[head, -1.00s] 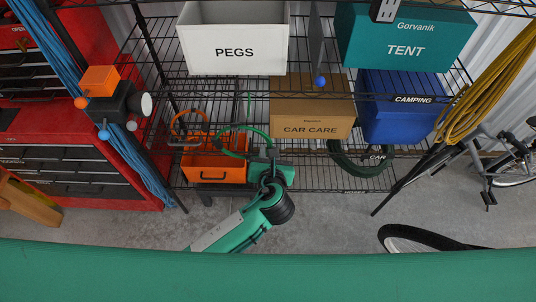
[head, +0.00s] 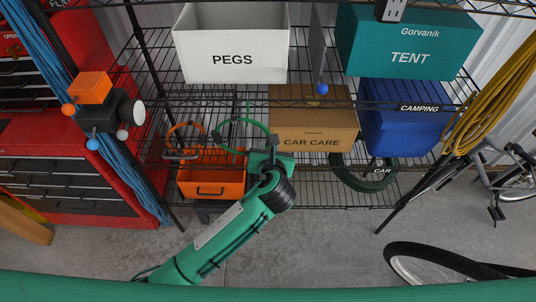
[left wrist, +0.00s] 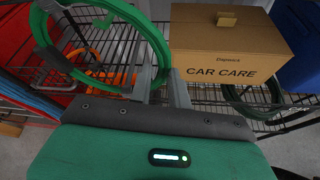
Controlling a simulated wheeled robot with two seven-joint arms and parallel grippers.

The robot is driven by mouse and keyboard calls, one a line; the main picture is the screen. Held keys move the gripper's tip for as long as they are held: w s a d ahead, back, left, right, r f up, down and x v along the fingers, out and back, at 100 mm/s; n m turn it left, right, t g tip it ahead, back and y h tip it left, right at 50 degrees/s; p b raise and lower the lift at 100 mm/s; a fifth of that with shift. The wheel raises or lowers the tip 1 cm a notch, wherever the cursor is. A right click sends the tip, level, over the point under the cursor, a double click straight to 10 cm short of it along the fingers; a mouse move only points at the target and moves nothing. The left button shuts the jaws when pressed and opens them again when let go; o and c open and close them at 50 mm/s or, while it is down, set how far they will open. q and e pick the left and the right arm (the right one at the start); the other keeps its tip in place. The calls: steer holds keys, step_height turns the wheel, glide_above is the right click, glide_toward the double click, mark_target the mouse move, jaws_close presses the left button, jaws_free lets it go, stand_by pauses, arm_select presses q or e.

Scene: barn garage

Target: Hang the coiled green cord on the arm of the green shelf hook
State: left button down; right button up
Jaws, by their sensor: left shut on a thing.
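The coiled green cord (head: 241,119) is a ring in front of the wire shelf, left of the car care box. It also shows large in the left wrist view (left wrist: 140,22). My left gripper (head: 268,148) is shut on the right side of the ring; its fingers also show in the left wrist view (left wrist: 165,88). A thin green upright piece (head: 248,106) shows just above the ring; I cannot tell for sure whether it is the green shelf hook. The ring appears apart from it. My right gripper is not in view.
The car care box (head: 313,122) and a dark green hose (head: 350,180) are to the right. The pegs box (head: 230,60) is above. A bicycle wheel (head: 400,262) stands at lower right.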

arm_select(q)
steer(key=shift+w+f+b, duration=0.2)
steer(key=shift+w+b, duration=1.3)
steer(key=shift+w, duration=0.1)
steer(key=shift+w+f+p, duration=0.5)
steer(key=shift+w+p, duration=0.15)
steer(key=shift+p, duration=0.3)
steer(key=shift+f, duration=0.1)
steer(key=c, duration=1.2)
jaws_free()
steer(key=shift+c, duration=0.2)
steer(key=shift+f, duration=0.1)
